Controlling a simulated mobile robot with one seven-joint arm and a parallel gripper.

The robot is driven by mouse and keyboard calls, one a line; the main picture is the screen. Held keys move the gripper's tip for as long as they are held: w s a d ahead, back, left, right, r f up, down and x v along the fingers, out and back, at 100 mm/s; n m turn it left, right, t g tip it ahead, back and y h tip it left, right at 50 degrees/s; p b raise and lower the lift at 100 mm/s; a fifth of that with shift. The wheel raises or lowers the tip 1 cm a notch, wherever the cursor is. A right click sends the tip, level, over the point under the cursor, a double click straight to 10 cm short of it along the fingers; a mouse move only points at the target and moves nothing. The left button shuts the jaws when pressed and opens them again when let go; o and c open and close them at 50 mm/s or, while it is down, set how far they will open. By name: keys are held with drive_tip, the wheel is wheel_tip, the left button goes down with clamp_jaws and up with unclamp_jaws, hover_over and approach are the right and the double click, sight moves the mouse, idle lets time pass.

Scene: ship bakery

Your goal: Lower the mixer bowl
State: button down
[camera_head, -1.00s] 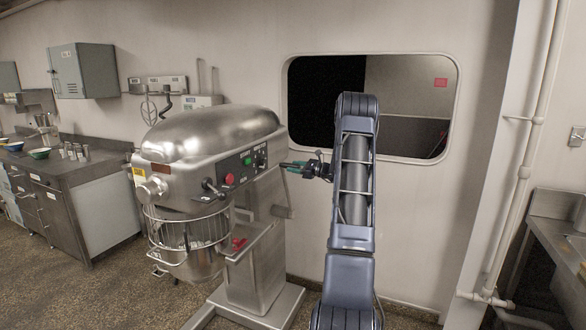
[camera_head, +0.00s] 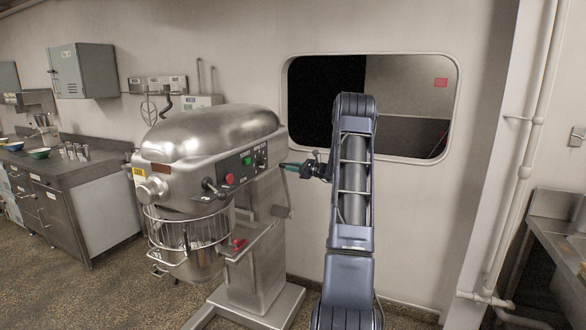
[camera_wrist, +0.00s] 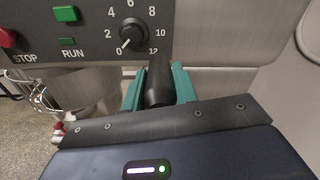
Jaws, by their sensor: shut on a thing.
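The mixer (camera_head: 212,150) stands left of centre, a large metal machine. Its steel bowl (camera_head: 195,262) hangs under the head, behind a wire guard (camera_head: 185,230). My gripper (camera_head: 290,166) is at the right side of the mixer head. In the wrist view my gripper's teal fingers (camera_wrist: 157,92) are shut on a black handle (camera_wrist: 158,68), one finger on each side. The handle sits just below the speed dial (camera_wrist: 131,34). Its lower part and its link to the mixer are hidden behind my gripper.
The mixer's panel with a green button (camera_wrist: 66,14) and a red stop button (camera_wrist: 5,38) is close to my gripper. A steel counter (camera_head: 85,175) with bowls is at left. A wall window (camera_head: 405,105) is behind my arm. A sink unit (camera_head: 560,215) is at right.

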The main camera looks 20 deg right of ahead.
drive_tip(key=s+a+f+n, duration=0.5)
drive_tip(key=s+a+f, duration=0.3)
drive_tip(key=f, duration=0.4)
drive_tip(key=s+a+f+n, duration=0.5)
drive_tip(key=s+a+f, duration=0.25)
drive_tip(key=f, duration=0.45)
drive_tip(key=w+d+f+n, duration=0.2)
drive_tip(key=f+n, duration=0.3)
drive_tip(key=f, duration=1)
drive_tip(key=w+d+f+n, duration=0.2)
drive_tip(key=f+n, duration=0.4)
drive_tip(key=f, duration=0.9)
drive_tip(key=shift+f, duration=0.35)
drive_tip(key=shift+d+f, duration=0.1)
drive_tip(key=shift+d, duration=0.05)
